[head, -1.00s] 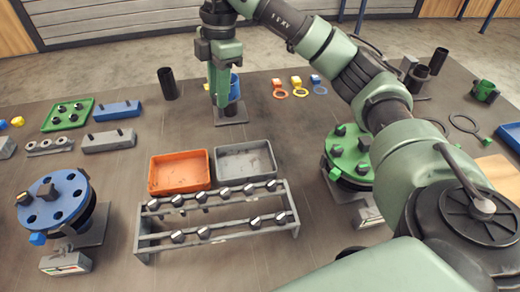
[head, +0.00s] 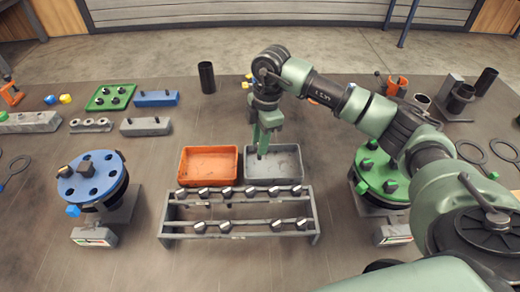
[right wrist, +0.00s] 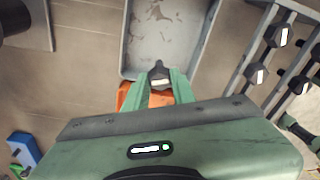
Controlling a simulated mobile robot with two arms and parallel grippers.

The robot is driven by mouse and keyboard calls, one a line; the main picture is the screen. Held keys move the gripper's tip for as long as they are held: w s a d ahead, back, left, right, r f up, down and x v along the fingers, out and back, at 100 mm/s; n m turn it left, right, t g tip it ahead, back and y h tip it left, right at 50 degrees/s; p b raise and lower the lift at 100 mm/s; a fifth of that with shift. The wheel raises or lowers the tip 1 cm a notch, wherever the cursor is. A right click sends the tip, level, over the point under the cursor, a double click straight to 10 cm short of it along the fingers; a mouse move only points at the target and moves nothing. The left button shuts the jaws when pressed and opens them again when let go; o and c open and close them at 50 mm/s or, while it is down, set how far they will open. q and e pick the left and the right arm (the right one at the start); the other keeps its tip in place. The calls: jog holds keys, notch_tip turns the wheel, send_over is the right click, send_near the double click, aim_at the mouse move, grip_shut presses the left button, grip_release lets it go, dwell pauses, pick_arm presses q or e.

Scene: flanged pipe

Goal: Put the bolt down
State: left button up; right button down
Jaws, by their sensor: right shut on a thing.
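My right gripper (head: 262,155) points down above the left part of the grey tray (head: 290,181), close to the orange tray (head: 184,167). It is shut on a bolt; the dark bolt head (right wrist: 160,74) shows between the fingertips in the right wrist view. There the bolt is seen against the near end of the grey tray (right wrist: 128,40), which looks empty, with worn patches on its floor. How high the bolt is above the tray is hard to tell. My left gripper is not in view.
A grey rack (head: 312,222) with several bolts stands just in front of the trays. A blue round flange (head: 92,185) is at the left and a green one (head: 372,184) at the right, under my right arm. A black cylinder (head: 207,78) stands behind the trays.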

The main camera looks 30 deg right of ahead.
aim_at(260, 159)
notch_tip(260, 159, down, 4)
jog(key=shift+r+p, duration=0.2)
jog(key=shift+p, duration=0.15)
jog(key=shift+f, duration=0.2)
jog(key=shift+f, duration=0.2)
jog(key=c, duration=1.2)
grip_release()
jog(key=shift+o, duration=0.2)
jog(key=shift+r, duration=0.15)
notch_tip(260, 159, up, 12)
jog(key=d+b, duration=0.1)
jog(key=b, duration=0.1)
jog(key=shift+d+b, duration=0.2)
jog(key=shift+b, duration=0.1)
